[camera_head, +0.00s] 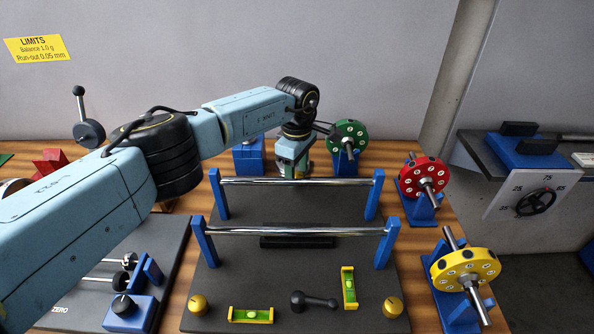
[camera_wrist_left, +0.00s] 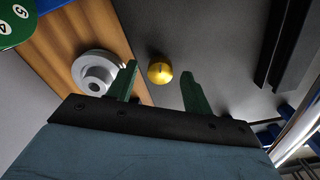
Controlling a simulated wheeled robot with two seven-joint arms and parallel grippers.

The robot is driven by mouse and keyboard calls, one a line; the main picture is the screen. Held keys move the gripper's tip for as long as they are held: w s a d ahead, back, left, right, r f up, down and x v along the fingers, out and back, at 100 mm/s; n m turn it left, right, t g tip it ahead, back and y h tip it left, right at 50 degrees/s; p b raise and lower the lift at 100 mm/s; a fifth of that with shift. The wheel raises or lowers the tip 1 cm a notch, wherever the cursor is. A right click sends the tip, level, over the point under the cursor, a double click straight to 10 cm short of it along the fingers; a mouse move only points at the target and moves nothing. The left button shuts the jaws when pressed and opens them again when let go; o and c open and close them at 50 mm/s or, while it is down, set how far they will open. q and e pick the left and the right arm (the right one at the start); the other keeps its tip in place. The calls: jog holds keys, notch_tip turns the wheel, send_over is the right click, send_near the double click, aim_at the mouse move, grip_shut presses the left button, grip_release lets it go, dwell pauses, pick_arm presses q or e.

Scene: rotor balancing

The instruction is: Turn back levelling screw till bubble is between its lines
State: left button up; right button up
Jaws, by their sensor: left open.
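My left gripper (camera_head: 293,172) reaches to the back edge of the dark base plate (camera_head: 345,258) of the rail stand. In the left wrist view its two green fingers (camera_wrist_left: 159,75) are open, with a round brass levelling screw (camera_wrist_left: 160,72) showing between them, not gripped. In the head view this rear screw is hidden behind the gripper. Two more brass screws stand at the front left (camera_head: 198,304) and front right (camera_head: 392,306) of the plate. A yellow level with a green vial (camera_head: 250,315) lies crosswise; another (camera_head: 349,288) lies lengthwise. Their bubbles are too small to place against the lines.
Two steel rails (camera_head: 295,232) on blue posts span the plate in front of the gripper. A green rotor (camera_head: 347,136) stands close right of it; red (camera_head: 423,178) and yellow (camera_head: 466,269) rotors stand at the right. A grey stepped disc (camera_wrist_left: 98,74) is near the left finger.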

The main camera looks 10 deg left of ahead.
pick_arm(q)
jog(key=shift+f, duration=0.3)
jog(key=c, duration=1)
jog(key=shift+o, duration=0.2)
jog(key=shift+n, duration=0.4)
